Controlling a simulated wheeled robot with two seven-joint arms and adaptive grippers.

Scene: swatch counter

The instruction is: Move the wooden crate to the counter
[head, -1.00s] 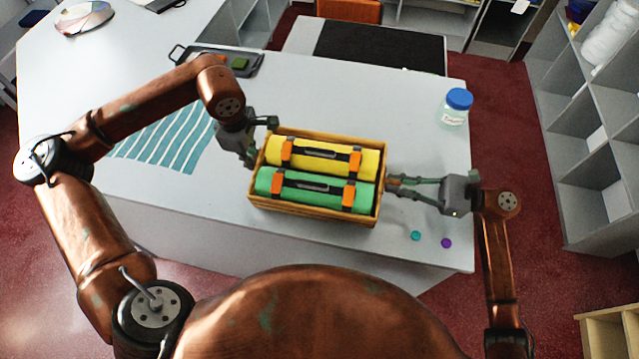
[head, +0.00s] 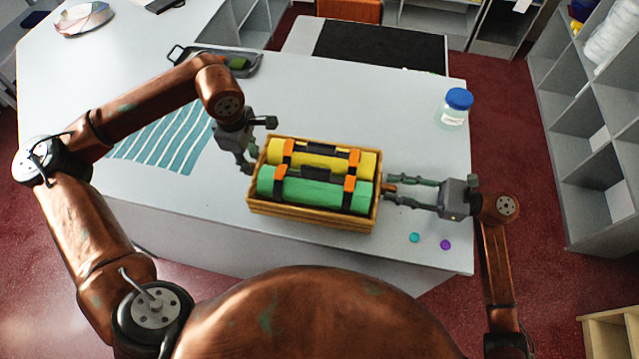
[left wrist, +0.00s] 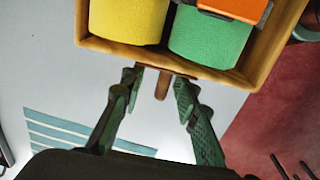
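The wooden crate (head: 312,218) appears to rest on the grey counter (head: 330,90), near its front edge. It holds a yellow roll (head: 330,162) and a green roll (head: 315,193) with black straps and orange clips. My left gripper (head: 258,146) is at the crate's left end. In the left wrist view its fingers (left wrist: 160,84) stand apart on either side of a short brown handle (left wrist: 163,84), with gaps. My right gripper (head: 388,189) is at the right end, its fingers spread around the other handle (head: 390,187).
A jar with a blue lid (head: 454,110) stands at the counter's right. A teal bead (head: 414,237) and a purple bead (head: 445,245) lie near the front edge. A striped teal patch (head: 165,140) lies to the left, a dark tray (head: 215,60) behind. Shelves (head: 590,130) stand at right.

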